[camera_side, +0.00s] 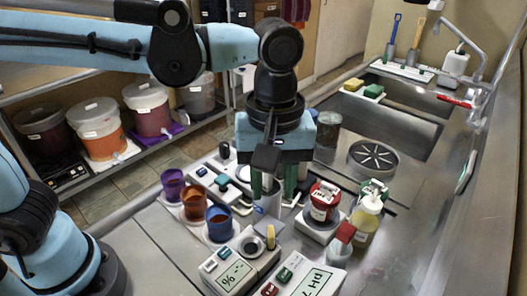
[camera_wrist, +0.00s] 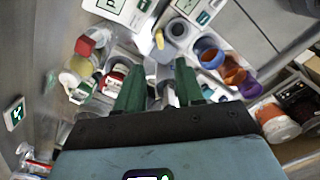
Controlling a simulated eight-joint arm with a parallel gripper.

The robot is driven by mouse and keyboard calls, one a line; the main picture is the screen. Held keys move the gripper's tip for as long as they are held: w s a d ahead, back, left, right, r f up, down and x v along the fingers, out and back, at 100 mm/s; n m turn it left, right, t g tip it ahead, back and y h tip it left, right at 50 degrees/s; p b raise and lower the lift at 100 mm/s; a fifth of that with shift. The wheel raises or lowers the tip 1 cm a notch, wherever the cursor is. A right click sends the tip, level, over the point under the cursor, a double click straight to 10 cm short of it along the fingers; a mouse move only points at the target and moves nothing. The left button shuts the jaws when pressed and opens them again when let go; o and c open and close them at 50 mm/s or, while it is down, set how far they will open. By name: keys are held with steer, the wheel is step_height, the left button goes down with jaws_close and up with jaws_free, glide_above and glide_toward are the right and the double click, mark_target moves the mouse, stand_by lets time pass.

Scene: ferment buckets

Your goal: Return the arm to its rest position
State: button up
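My gripper (camera_side: 272,193) points down over the steel counter (camera_side: 160,250), among the bottles and cups. Its two green fingers stand apart in the wrist view (camera_wrist: 158,72), with nothing clearly clamped between them. A pale grey container (camera_side: 268,203) is below and between the fingers in the side view; I cannot tell whether they touch it. My gripper's body hides part of the counter behind it.
Purple, orange and blue cups (camera_side: 219,222) stand left of my gripper. Meters (camera_side: 240,270) lie in front. A sink (camera_side: 400,125) is behind; buckets (camera_side: 98,130) fill the left shelf.

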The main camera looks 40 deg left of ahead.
steer(key=a+f+m+t, duration=0.1)
steer(key=a+m+t, duration=0.2)
steer(key=a, duration=0.7)
steer(key=a+f+m+t, duration=0.2)
steer(key=a+m+t, duration=0.2)
steer(key=a, duration=0.6)
steer(key=shift+w+a+f+m, duration=0.2)
steer(key=shift+a+f+m, duration=0.15)
steer(key=shift+m, duration=0.65)
